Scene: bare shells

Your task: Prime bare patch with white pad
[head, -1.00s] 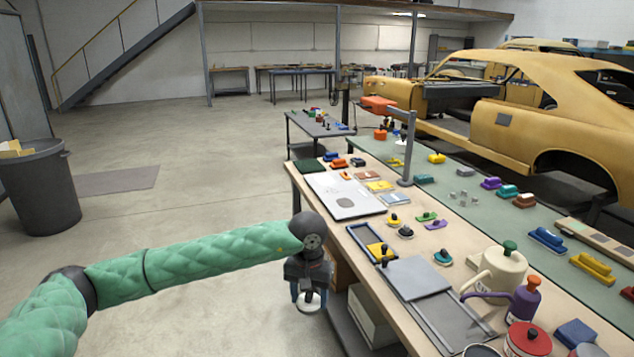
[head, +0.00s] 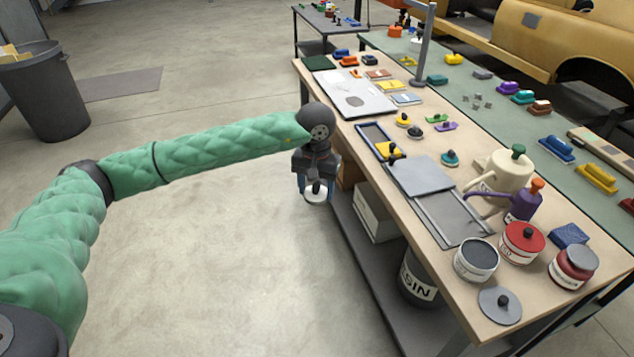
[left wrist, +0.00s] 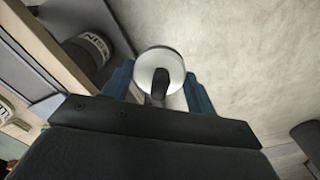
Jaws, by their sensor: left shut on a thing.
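My left gripper (head: 317,188) is shut on the dark knob of the round white pad (head: 316,198) and holds it beside the bench's left edge, over the floor. In the left wrist view the white pad (left wrist: 160,62) hangs between the blue fingers, its dark knob toward me. A pale panel (head: 338,80) lies on the bench beyond my gripper. A grey oval bare patch (head: 355,101) shows on it, apart from the pad. My right gripper is out of view.
The bench (head: 435,138) holds a frame tray with a yellow pad (head: 389,150), a grey tray (head: 455,218), an open grey-filled can (head: 476,258), a red can (head: 522,242), a cream jug (head: 502,172) and a purple can (head: 522,203).

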